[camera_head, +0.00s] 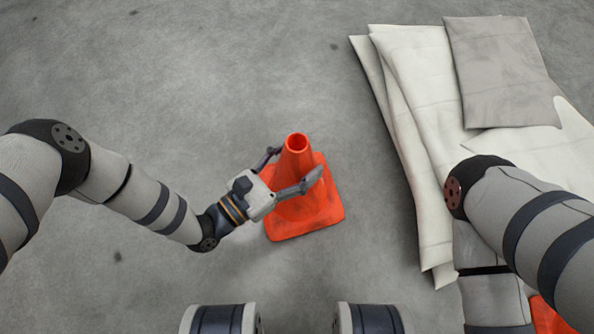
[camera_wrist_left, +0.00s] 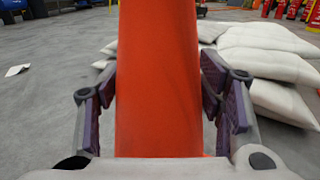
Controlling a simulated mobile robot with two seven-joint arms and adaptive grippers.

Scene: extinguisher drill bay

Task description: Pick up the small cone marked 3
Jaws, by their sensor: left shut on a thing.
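An orange cone (camera_head: 296,208) with a square base stands upright on the grey floor in the middle of the head view. No number shows on the sides I see. My left gripper (camera_head: 295,165) reaches in from the left and is shut on the cone's upper body, one finger on each side. In the left wrist view the cone (camera_wrist_left: 157,80) fills the middle between the two purple-padded fingers. The base looks to be on or very near the floor. My right arm comes in from the right, and its gripper is out of view.
White padded sacks (camera_head: 405,90) lie stacked at the right, with a grey one (camera_head: 500,70) on top. They also show in the left wrist view (camera_wrist_left: 270,65). Another orange thing (camera_head: 548,318) is partly hidden at the bottom right. The floor left and behind the cone is clear.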

